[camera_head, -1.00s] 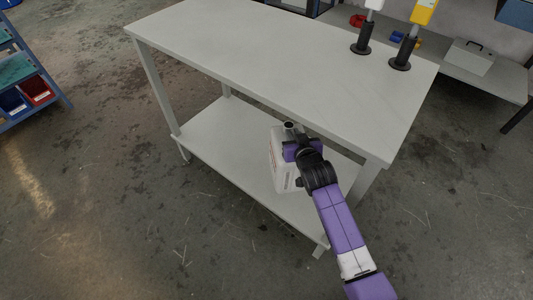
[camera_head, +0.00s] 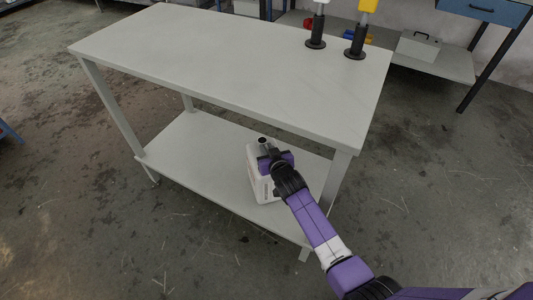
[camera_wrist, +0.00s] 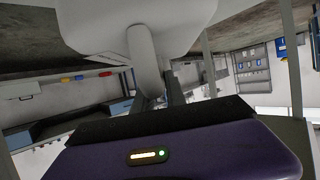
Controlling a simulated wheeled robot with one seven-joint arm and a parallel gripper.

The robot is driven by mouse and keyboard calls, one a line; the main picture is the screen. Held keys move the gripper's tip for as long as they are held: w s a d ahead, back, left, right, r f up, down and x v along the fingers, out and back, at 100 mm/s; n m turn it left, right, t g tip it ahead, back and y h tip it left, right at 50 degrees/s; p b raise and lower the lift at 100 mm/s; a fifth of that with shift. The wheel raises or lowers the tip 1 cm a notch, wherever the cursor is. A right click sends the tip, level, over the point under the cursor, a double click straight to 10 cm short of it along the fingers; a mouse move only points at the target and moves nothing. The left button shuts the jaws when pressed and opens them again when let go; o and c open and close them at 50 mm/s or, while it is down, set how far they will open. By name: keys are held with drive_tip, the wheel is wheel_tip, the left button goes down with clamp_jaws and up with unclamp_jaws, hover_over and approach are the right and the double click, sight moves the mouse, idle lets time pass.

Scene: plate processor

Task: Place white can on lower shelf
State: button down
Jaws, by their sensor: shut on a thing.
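The white can (camera_head: 262,188) is at the right part of the table's lower shelf (camera_head: 205,160), under the tabletop. It looks roughly upright in the head view; whether its base touches the shelf I cannot tell. My gripper (camera_head: 272,158) is at the top of the can, shut on its handle. In the wrist view the can's pale body (camera_wrist: 90,22) fills the upper part, and the handle (camera_wrist: 146,62) runs down between my fingers (camera_wrist: 155,95). My gripper hides part of the can's top and right side.
The grey tabletop (camera_head: 220,65) is above the shelf, with two black-based holders (camera_head: 316,42) at its far right. A table leg (camera_head: 335,185) stands close to the right of my arm. The shelf's left part is bare.

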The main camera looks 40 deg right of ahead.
drive_tip(key=shift+f, duration=0.4)
drive_tip(key=shift+f, duration=0.15)
drive_tip(key=c, duration=1.4)
unclamp_jaws()
drive_tip(key=shift+o, duration=0.2)
